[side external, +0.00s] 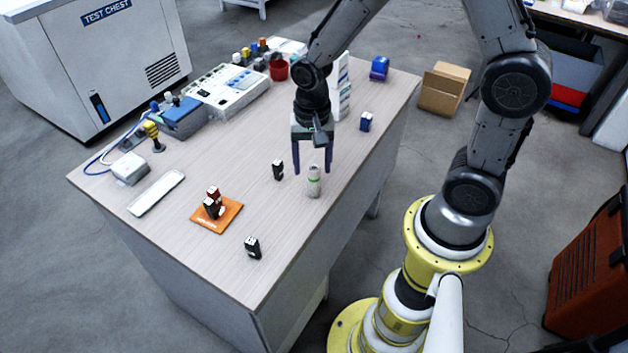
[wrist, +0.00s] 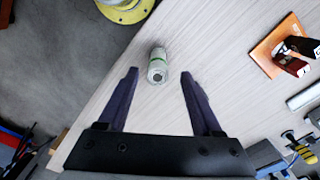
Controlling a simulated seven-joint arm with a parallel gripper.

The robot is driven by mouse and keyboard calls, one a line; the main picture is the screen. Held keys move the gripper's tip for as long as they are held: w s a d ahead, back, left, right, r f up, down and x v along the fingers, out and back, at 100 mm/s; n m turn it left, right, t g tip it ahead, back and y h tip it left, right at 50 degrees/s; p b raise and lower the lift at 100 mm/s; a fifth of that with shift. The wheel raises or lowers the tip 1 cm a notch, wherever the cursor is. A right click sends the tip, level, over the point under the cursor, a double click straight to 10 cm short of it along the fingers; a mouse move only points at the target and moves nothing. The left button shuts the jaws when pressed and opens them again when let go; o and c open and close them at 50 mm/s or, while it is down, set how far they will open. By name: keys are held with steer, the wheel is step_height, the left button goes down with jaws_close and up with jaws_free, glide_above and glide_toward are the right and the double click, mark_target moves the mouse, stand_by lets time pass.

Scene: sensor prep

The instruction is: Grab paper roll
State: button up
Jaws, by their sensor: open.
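The paper roll (side external: 314,182) is a small pale cylinder with a green band, standing upright on the table near its right edge. In the wrist view the fingertips (wrist: 160,73) lie to either side of the roll with clear gaps. Nothing is held. I cannot tell the exact height of the fingertips against the roll.
A black block (side external: 278,170) stands left of the roll, and another (side external: 253,248) nearer the front. A blue block (side external: 366,122) stands behind on the right. The table (side external: 285,235) is bare in front of the roll.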

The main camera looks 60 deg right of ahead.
mark_target(314, 180)
steer(key=shift+s+f, duration=0.15)
steer(key=shift+f, duration=1.2)
steer(key=shift+s+f, duration=0.1)
steer(key=shift+f, duration=1.2)
jaws_close()
